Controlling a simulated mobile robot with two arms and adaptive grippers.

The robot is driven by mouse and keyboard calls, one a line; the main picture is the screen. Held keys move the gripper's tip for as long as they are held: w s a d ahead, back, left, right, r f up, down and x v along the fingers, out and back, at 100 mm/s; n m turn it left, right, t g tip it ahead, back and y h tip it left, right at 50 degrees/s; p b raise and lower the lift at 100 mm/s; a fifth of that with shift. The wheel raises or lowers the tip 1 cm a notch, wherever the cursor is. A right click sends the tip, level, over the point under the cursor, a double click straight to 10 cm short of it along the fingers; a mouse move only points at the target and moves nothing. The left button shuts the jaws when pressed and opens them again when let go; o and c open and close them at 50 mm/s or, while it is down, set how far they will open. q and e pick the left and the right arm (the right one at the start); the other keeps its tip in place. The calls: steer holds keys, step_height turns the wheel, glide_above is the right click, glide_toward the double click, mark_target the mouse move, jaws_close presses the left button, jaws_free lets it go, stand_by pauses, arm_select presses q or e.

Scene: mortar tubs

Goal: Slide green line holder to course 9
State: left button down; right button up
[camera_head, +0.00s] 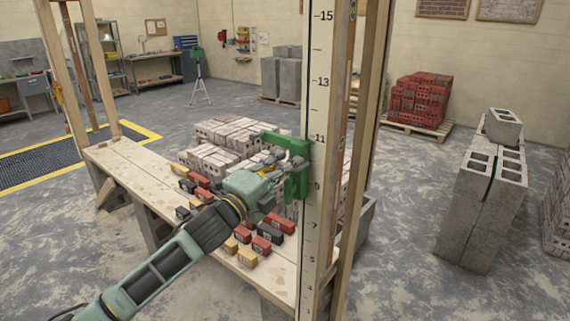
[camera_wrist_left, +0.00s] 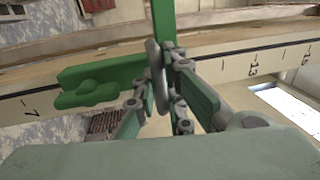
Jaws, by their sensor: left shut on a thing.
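The green line holder (camera_head: 299,182) sits on the white numbered scale of the upright pole (camera_head: 318,105), beside the stretch between marks 11 and 9. In the left wrist view the holder (camera_wrist_left: 105,72) covers the scale (camera_wrist_left: 215,70) between 7 and 13. My left gripper (camera_head: 283,165) reaches it from the left and is shut on the holder's grey upright part, seen between the fingers (camera_wrist_left: 162,88) in the wrist view. The exact course at the holder's edge is hard to read. My right gripper is in neither view.
A wooden bench (camera_head: 135,178) runs beside the pole, with several small red, yellow and black blocks (camera_head: 265,243) below my left arm. Pale bricks (camera_head: 220,130) are stacked behind. Grey concrete blocks (camera_head: 485,195) stand to the right, with open floor between.

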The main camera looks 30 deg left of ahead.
mark_target(294, 197)
arm_select(q)
step_height(294, 197, down, 12)
steer(key=b, duration=0.7)
steer(key=shift+f, duration=0.15)
steer(key=c, duration=1.8)
jaws_free()
steer(key=shift+s, duration=0.1)
steer(key=s, duration=0.4)
steer(key=s+f, duration=0.1)
steer(key=s, duration=0.2)
steer(key=s+a, duration=0.1)
steer(key=s, duration=0.3)
steer(key=shift+s+f, duration=0.35)
steer(key=shift+f, duration=0.05)
